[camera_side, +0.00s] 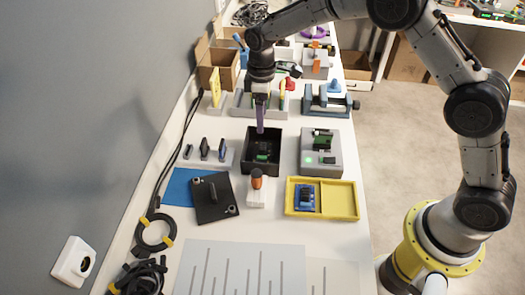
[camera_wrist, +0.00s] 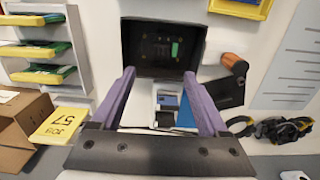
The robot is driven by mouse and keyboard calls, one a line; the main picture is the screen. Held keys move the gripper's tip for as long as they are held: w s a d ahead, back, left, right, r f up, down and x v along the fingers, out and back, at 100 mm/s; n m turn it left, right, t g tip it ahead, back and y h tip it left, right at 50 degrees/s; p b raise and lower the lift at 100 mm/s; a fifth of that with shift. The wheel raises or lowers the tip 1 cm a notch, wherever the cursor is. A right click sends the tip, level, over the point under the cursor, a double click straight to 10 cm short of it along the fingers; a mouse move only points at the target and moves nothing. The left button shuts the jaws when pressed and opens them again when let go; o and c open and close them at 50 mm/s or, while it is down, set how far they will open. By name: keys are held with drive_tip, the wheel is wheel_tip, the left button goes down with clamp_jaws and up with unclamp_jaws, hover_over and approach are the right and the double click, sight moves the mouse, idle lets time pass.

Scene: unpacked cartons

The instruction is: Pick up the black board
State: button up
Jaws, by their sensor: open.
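A black open-topped box (camera_side: 247,165) stands on the white bench. In it lies a dark board with a green part (camera_side: 263,155). In the wrist view the dark board (camera_wrist: 152,47) lies inside the black box (camera_wrist: 127,45), its edges hard to tell from the box. My gripper (camera_side: 260,130) points down at the far side of the box. In the wrist view my gripper (camera_wrist: 159,74) has its two purple fingers wide apart, with nothing between them, at the box's near edge. A separate black square plate (camera_side: 218,192) with a dark raised piece lies partly on a blue mat (camera_side: 177,187).
An orange-handled tool in a white holder (camera_side: 256,187) stands close in front of the box. A grey fixture (camera_side: 334,164) and yellow tray (camera_side: 343,200) are to the right. Small upright parts (camera_side: 205,149) stand left. A rack (camera_side: 272,112) and blue vise (camera_side: 325,101) are behind.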

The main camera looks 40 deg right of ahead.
hover_over(262, 146)
wheel_tip(262, 146, down, 6)
drive_tip(key=shift+w+r, duration=0.1)
drive_tip(key=shift+s+f, duration=0.2)
drive_tip(key=shift+f, duration=2.5)
drive_tip(key=shift+c, duration=0.3)
clamp_jaws()
